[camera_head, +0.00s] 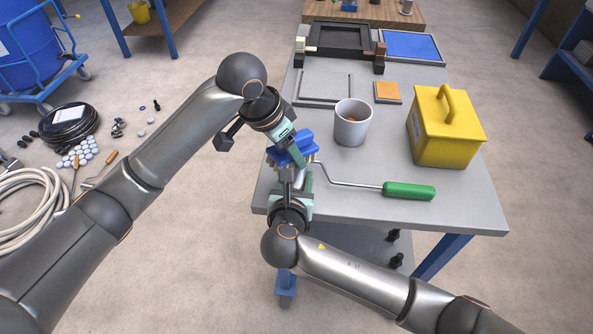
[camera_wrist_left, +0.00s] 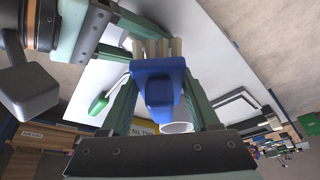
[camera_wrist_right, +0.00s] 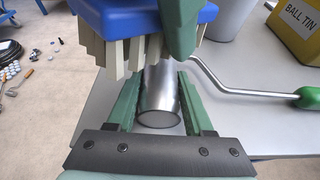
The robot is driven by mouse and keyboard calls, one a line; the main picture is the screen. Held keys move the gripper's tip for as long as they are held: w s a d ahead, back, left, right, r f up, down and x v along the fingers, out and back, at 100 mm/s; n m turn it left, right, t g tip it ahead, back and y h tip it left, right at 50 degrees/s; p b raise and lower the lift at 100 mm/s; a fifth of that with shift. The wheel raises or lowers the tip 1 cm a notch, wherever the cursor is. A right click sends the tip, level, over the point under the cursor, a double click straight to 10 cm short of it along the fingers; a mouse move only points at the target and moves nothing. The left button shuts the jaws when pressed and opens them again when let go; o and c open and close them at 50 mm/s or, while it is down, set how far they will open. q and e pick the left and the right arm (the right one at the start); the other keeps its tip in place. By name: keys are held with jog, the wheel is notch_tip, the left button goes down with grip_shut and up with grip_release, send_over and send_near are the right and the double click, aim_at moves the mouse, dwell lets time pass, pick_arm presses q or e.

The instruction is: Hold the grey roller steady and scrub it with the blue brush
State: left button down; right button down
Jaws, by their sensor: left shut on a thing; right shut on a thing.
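The grey roller (camera_wrist_right: 160,95) is a smooth metallic cylinder between the fingers of my right gripper (camera_wrist_right: 158,90), which is shut on it at the near edge of the table. A bent metal rod (camera_head: 345,184) runs from beside the roller to a green handle (camera_head: 408,190) lying over the table top. My left gripper (camera_wrist_left: 158,85) is shut on the blue brush (camera_wrist_left: 158,95), which also shows in the head view (camera_head: 290,150). The brush's pale bristles (camera_wrist_right: 112,55) point down at the roller's far part. I cannot tell whether they touch it. My grippers hide much of the roller in the head view.
The front right is mostly clear.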

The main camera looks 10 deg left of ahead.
pick_arm(q)
jog(key=shift+r, duration=0.1)
pick_arm(e)
jog(key=shift+f, duration=0.1)
pick_arm(q)
jog(key=shift+r, duration=0.2)
jog(key=shift+w+d+r+v, duration=0.1)
jog(key=shift+w+d+v, duration=0.1)
jog(key=shift+v, duration=1.5)
jog(key=shift+w+d+r+v, duration=0.1)
jog(key=shift+w+d+v, duration=0.05)
jog(key=shift+v, duration=1.6)
jog(key=shift+w+d+r+v, duration=0.1)
jog(key=shift+w+d+v, duration=0.1)
jog(key=shift+v, duration=1.5)
pick_arm(e)
jog(key=shift+d+f, duration=0.1)
jog(key=shift+f, duration=0.05)
jog(key=c, duration=0.7)
grip_release()
jog(key=shift+o, duration=0.2)
jog(key=shift+r, duration=0.2)
pick_arm(q)
jog(key=shift+r+p, duration=1.05)
pick_arm(e)
jog(key=shift+r, duration=0.65)
